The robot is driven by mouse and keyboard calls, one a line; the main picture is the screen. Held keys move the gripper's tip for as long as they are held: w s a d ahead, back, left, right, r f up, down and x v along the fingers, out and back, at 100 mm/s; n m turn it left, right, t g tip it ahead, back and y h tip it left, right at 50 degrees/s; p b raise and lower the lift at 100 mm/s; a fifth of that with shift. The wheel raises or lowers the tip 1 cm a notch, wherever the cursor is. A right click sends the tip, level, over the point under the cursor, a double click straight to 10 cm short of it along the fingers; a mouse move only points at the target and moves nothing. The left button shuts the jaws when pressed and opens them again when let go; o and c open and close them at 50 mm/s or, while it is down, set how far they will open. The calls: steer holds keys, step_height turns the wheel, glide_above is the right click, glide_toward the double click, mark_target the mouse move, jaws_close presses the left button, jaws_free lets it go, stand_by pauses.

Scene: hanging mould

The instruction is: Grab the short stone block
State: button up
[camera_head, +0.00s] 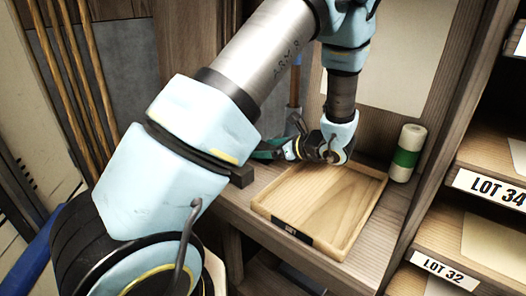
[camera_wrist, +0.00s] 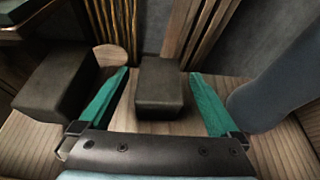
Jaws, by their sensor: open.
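Two dark stone blocks show in the wrist view. The smaller one, seemingly the short stone block (camera_wrist: 160,88), lies on the wooden surface between the two green fingers of my gripper (camera_wrist: 158,72). The fingers are open, one on each side of it, with a visible gap on both sides. A larger dark block (camera_wrist: 62,82) lies to the left, outside the left finger. In the head view my gripper (camera_head: 268,150) is low over the left back of the shelf, partly hidden by my arm. One dark block (camera_head: 242,177) shows at the shelf's left edge; which one, I cannot tell.
An empty wooden tray (camera_head: 325,195) with a dark label fills the shelf to the right of my gripper. A white roll with a green band (camera_head: 408,153) stands behind its right corner. Wooden rods (camera_head: 75,80) lean at the left. Labelled shelves (camera_head: 490,190) are at the right.

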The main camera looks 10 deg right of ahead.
mark_target(257, 148)
steer(key=x, duration=0.3)
steer(key=shift+w+a+f+p, duration=0.15)
steer(key=shift+w+a+p, duration=0.05)
steer(key=shift+a+p, duration=0.1)
steer(key=shift+d, duration=0.1)
jaws_close()
stand_by(0.5)
